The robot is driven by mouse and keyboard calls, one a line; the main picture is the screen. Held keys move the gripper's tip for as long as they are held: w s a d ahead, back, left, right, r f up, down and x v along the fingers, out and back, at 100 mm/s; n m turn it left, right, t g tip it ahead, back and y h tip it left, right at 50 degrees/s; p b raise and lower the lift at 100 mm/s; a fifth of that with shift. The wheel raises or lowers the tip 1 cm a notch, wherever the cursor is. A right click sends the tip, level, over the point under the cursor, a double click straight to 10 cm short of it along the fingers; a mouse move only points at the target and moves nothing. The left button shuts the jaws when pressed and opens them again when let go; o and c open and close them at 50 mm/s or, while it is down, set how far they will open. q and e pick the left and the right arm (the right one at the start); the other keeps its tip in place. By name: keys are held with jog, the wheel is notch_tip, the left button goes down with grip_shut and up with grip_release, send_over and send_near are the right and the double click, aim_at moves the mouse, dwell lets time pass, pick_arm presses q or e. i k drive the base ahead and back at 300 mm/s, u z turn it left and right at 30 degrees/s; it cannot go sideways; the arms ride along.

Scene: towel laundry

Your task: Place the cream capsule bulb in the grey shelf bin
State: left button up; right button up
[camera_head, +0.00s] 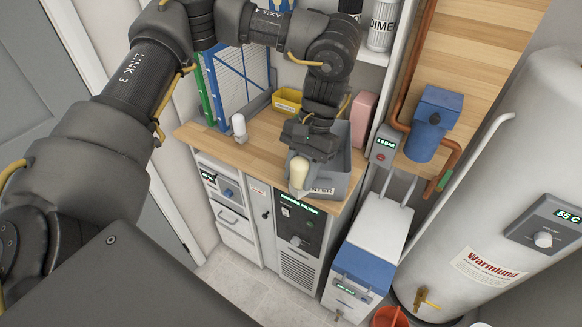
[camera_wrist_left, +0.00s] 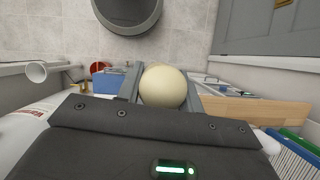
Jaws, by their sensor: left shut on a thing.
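The cream capsule bulb (camera_head: 299,174) is held in my left gripper (camera_head: 301,160), over the front left part of the grey bin in the head view. In the left wrist view the bulb (camera_wrist_left: 163,87) sits between the two fingers of the left gripper (camera_wrist_left: 162,92), which is shut on it. The grey bin (camera_head: 338,184) stands on the wooden worktop near its right front edge, with a label partly hidden by the bulb. My wrist hides much of the bin's inside. I cannot tell whether the bulb touches the bin. My right gripper is not in view.
A white bulb-like item (camera_head: 239,127) stands on the worktop (camera_head: 232,152) to the left. A yellow bin (camera_head: 287,101) is behind my gripper. A pink item (camera_head: 364,116) is behind the grey bin. A blue pump (camera_head: 428,125) and pipes are at right.

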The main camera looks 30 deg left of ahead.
aim_at(323, 166)
jog(key=u, duration=0.3)
jog(key=k, duration=0.7)
jog(key=u, duration=0.55)
jog(key=k, duration=0.6)
jog(key=z, duration=0.45)
jog(key=i, duration=0.6)
jog(key=z, duration=0.75)
jog(key=i, duration=1)
jog(key=u, duration=0.35)
